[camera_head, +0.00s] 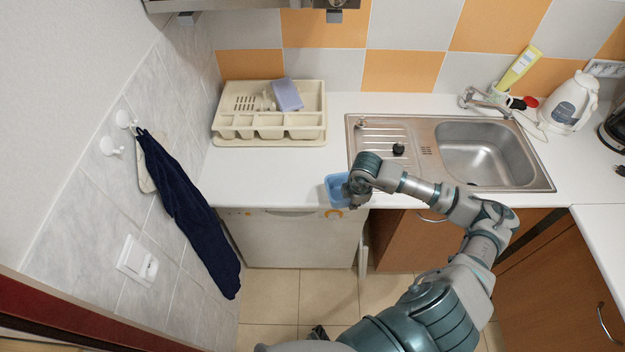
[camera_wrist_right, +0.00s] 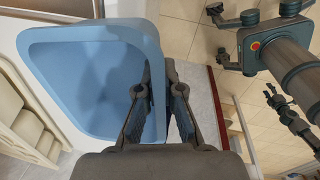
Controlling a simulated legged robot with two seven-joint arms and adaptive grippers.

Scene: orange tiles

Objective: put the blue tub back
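The blue tub (camera_head: 336,190) is a small open light-blue container, held at the front edge of the white counter. My right gripper (camera_head: 352,196) is at its right side. In the right wrist view the tub (camera_wrist_right: 85,75) is large and empty, and its wall runs between the two fingers of my right gripper (camera_wrist_right: 165,105), which are closed on it. A dark piece at the bottom of the head view may be part of my left gripper (camera_head: 318,332); its fingers cannot be made out.
A cream dish rack (camera_head: 268,138) with a purple-blue sponge-like block (camera_head: 287,95) stands at the back left of the counter (camera_head: 270,180). A steel sink (camera_head: 480,152) lies to the right, with a white kettle (camera_head: 570,103) beyond. A dark towel (camera_head: 188,205) hangs on the left wall.

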